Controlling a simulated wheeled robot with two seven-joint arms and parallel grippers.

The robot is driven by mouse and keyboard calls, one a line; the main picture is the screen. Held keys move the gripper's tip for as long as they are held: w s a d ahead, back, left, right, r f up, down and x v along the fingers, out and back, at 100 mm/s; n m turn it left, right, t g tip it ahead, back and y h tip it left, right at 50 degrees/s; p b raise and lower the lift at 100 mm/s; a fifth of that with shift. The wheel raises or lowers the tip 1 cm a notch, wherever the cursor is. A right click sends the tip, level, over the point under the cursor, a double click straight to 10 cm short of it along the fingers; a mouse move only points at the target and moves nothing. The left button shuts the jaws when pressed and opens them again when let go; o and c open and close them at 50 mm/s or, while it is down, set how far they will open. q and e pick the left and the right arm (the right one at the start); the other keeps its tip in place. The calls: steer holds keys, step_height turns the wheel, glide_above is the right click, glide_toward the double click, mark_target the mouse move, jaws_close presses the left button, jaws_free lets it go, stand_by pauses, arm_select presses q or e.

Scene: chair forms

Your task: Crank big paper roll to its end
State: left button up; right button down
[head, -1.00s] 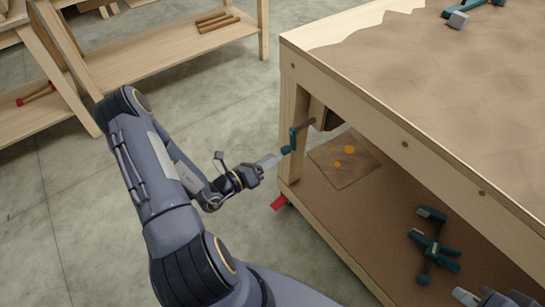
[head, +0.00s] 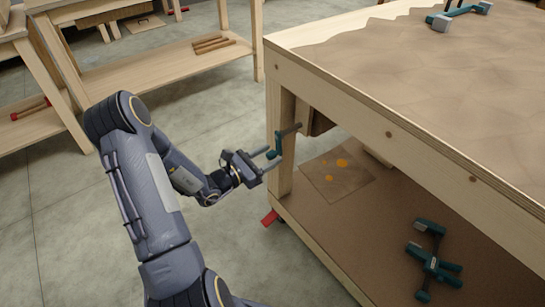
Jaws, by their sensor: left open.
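A teal crank (head: 277,147) with a dark grey rod sticks out by the front left leg of the workbench, below its top. A brown roll (head: 321,123), probably the big paper roll, shows only in part behind the leg under the top. Brown paper (head: 430,75) with a ragged edge covers the bench top. My left gripper (head: 267,157) is open, with its two fingers pointing right at the lower end of the crank. The fingers look to be on either side of the teal part; whether they touch it I cannot tell. My right gripper is out of view.
The workbench's lower shelf (head: 345,235) holds a teal clamp (head: 433,264) and a flat brown sheet with orange spots (head: 336,180). Another teal clamp (head: 455,14) lies on the top. A second wooden bench (head: 170,67) stands at the back left.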

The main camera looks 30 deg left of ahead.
arm_select(q)
steer(key=shift+x, duration=0.85)
steer(key=c, duration=1)
steer(key=shift+s, duration=0.1)
